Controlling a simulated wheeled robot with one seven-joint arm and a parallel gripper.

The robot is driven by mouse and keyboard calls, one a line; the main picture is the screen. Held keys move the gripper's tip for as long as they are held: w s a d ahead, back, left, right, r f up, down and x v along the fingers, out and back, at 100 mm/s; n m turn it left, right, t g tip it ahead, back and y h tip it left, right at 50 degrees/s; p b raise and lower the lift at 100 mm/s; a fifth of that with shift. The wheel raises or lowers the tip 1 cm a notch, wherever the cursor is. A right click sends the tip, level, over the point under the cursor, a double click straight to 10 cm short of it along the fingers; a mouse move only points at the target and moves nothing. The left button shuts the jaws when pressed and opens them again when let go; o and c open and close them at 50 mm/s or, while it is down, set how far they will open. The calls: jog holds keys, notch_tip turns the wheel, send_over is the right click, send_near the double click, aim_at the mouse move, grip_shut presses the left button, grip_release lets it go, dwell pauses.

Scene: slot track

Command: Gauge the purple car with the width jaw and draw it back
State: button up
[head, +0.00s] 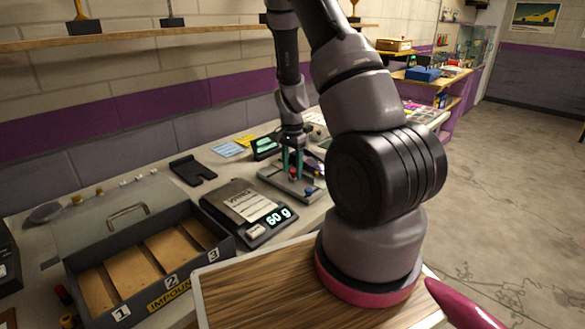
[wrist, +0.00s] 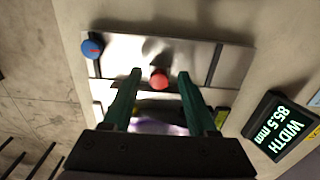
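The width gauge is a grey metal plate (head: 285,183) on the bench, with a red knob (wrist: 159,79) and a blue knob (wrist: 92,46). My gripper (wrist: 159,74) has green fingers spread apart over the plate, and the red knob shows between them in the wrist view. I cannot tell if the fingers touch the knob. A purple and white shape (wrist: 160,127), likely the purple car, shows partly behind the fingers, mostly hidden by my gripper. The width display (wrist: 285,125) reads 85.5 mm.
A scale (head: 250,213) reading 60 g stands left of the gauge. An open impound box (head: 225,238) with numbered bays is at lower left, with a black forked piece (head: 193,170) behind it. Yellow and blue cards lie near the wall.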

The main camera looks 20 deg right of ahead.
jog(key=shift+r, duration=0.15)
notch_tip(320, 180, up, 11)
jog(key=shift+f, duration=0.2)
dwell(0.5)
notch_tip(320, 180, up, 9)
jog(key=n+t+y, duration=0.1)
jog(key=n+t, duration=0.1)
send_over(292, 171)
jog(key=s+a, duration=0.2)
jog(key=a, duration=0.1)
jog(key=s+a+r+n+t+y, duration=0.1)
jog(key=s+a+r+n+t, duration=0.3)
jog(key=s+r, duration=0.85)
jog(key=s+a+r+n+t, duration=0.1)
jog(key=s+a+r+n, duration=0.2)
jog(key=s+r, duration=0.3)
jog(key=shift+s+a, duration=0.25)
jog(key=shift+s, duration=0.05)
